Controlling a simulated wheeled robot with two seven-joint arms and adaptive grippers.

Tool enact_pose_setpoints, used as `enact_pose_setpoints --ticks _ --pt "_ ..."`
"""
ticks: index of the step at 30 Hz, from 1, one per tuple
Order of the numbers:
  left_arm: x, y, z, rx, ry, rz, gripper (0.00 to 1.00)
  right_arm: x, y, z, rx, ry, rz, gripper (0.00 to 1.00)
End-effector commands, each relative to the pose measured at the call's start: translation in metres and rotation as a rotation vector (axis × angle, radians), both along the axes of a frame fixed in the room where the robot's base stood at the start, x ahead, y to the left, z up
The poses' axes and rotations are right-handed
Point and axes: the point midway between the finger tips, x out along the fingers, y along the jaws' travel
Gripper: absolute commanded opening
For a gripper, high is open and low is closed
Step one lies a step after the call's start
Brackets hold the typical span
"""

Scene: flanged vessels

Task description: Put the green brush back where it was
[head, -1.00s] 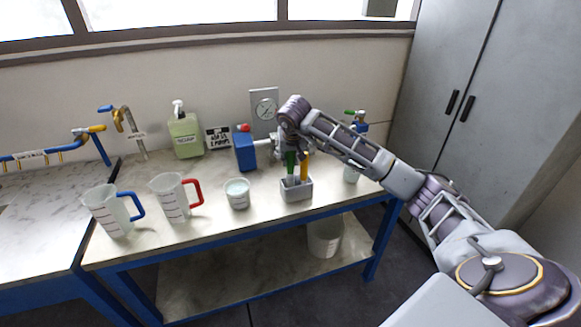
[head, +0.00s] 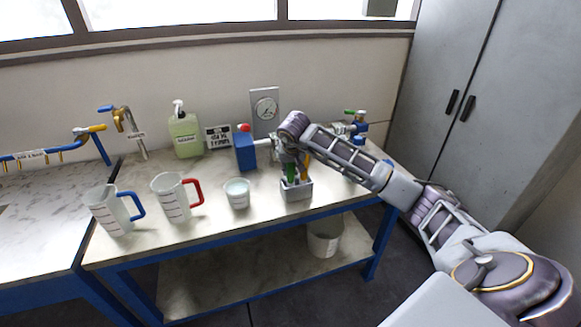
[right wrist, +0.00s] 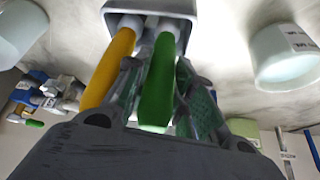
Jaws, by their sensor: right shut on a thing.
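The green brush (head: 290,171) stands in the grey holder (head: 297,191) on the bench, its lower end inside the holder. In the right wrist view its green handle (right wrist: 159,85) lies between the fingers. My right gripper (head: 288,160) is shut on the handle, just above the holder. A yellow-handled brush (right wrist: 108,68) stands beside it in the same holder, which shows in the right wrist view (right wrist: 200,12). My left gripper is not in view.
A small white cup (head: 237,194) stands left of the holder. Two jugs, red-handled (head: 171,197) and blue-handled (head: 109,211), are further left. A blue vessel (head: 245,152) and a gauge plate (head: 264,108) are behind. Blue-and-green valve fittings (head: 357,124) stand at the back right.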

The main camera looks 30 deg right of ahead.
Motion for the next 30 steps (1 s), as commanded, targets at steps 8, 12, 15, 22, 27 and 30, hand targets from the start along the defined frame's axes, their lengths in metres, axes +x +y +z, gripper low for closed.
enact_pose_setpoints --ticks 8,12,15,22,27,30 --pt "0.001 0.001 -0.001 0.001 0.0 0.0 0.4 0.0 0.0 -0.001 0.0 0.0 0.0 0.33" --pt "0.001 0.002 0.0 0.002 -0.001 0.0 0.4 0.0 0.0 -0.001 0.0 0.0 0.0 0.33" --pt "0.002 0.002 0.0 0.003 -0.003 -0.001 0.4 0.0 0.0 0.0 0.0 0.0 0.0 0.33" --pt "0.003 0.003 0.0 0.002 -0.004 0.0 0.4 -0.004 0.002 0.011 -0.002 -0.001 0.0 0.33" --pt "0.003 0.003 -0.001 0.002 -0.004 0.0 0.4 -0.012 0.006 0.03 -0.003 -0.002 0.0 0.33" --pt "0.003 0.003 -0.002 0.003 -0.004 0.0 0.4 -0.018 0.009 0.043 -0.001 -0.003 0.0 0.33"
